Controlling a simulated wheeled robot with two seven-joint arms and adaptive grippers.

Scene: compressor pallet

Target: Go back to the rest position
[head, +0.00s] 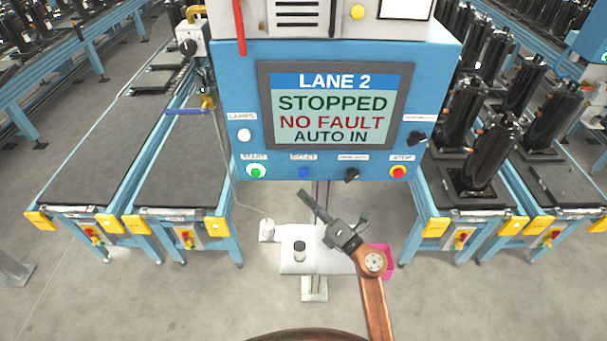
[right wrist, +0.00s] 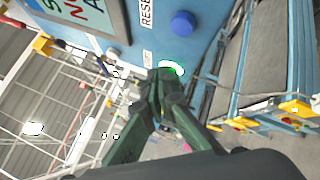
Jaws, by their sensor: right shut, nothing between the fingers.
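My right gripper (head: 304,195) is in front of the lower part of the blue control panel (head: 245,85) in the head view. Its fingers are shut and empty, pointing up and left, below the row of buttons. In the right wrist view the closed fingertips (right wrist: 162,80) overlap the lower edge of the lit green button (right wrist: 172,67). In the head view the tips appear right of and below that green button (head: 256,172), so touch cannot be confirmed. The screen (head: 333,105) reads LANE 2, STOPPED, NO FAULT, AUTO IN. My left gripper is not in view.
A blue button (head: 304,173), a black knob (head: 351,175) and a red button (head: 398,172) line the panel. A small white shelf (head: 310,263) below holds a dark-topped cylinder (head: 299,251). A pink bin (head: 388,262) is beside my arm. Conveyors (head: 85,170) flank both sides.

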